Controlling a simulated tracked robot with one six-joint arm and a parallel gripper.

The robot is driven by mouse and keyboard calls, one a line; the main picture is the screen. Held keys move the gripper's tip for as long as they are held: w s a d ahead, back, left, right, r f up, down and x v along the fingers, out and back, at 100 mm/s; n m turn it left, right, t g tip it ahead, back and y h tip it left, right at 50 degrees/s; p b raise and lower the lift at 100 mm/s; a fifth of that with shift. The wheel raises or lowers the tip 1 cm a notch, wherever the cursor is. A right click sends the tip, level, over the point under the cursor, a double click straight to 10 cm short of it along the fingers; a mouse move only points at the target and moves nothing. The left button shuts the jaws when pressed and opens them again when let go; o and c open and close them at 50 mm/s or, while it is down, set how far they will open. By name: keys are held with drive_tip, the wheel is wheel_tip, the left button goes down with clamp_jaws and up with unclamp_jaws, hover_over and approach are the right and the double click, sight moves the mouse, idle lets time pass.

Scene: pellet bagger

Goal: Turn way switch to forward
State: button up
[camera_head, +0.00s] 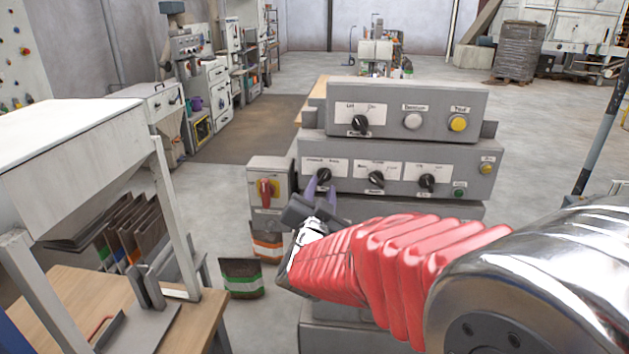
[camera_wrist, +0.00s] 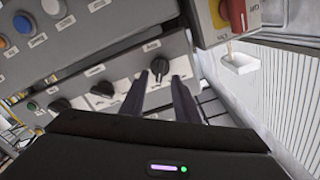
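The likely way switch is the leftmost black rotary knob (camera_head: 323,175) on the middle row of the grey control panel (camera_head: 400,160). Its white label is too small to read surely. The knob also shows in the wrist view (camera_wrist: 159,66), just beyond and between my fingertips. My gripper (camera_head: 320,190) is open, its two dark fingers pointing at this knob; it also shows in the wrist view (camera_wrist: 160,82). I cannot tell whether the fingers touch the knob. Its exact pointer direction is unclear, and the fingers hide part of the area below it.
Two more black knobs (camera_head: 376,179) (camera_head: 427,182) sit to the right on the same row. The upper box has a black knob (camera_head: 360,123), a white button (camera_head: 412,121) and a yellow button (camera_head: 457,123). A red rotary switch (camera_head: 265,188) on a side box stands close left.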

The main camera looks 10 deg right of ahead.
sight(324, 179)
drive_tip(key=shift+x, duration=1.9)
clamp_jaws()
